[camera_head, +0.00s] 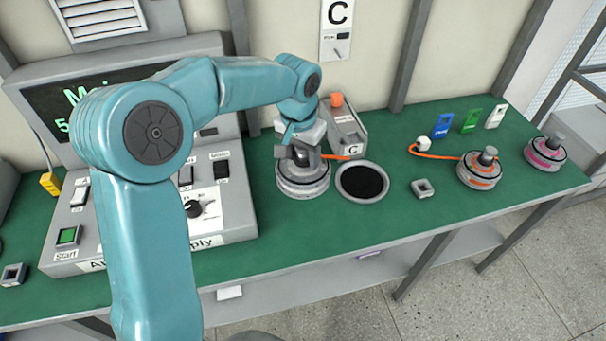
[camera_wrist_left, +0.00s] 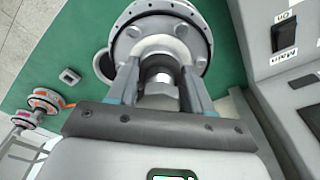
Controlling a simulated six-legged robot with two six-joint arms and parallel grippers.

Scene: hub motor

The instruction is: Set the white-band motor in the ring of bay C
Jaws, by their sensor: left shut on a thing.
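The white-band motor (camera_head: 303,184) is a round silver-grey hub with a shaft on top, at the bench's middle. My left gripper (camera_head: 303,151) is shut on its shaft from above; the left wrist view shows both fingers (camera_wrist_left: 158,85) around the shaft and the motor's flange (camera_wrist_left: 162,20) beyond. The motor looks level; whether it touches the bench I cannot tell. The ring of bay C (camera_head: 362,200), a grey rim around a black disc, lies empty just right of the motor. The bay's grey box (camera_head: 345,130), labelled C, stands behind. My right gripper is not in view.
An orange-band motor (camera_head: 481,182) with an orange cable and a magenta-band motor (camera_head: 545,155) stand at right. A small grey square part (camera_head: 423,188) lies right of the ring. A control panel (camera_head: 150,235) fills the left. The green bench (camera_head: 400,220) is clear in front of the ring.

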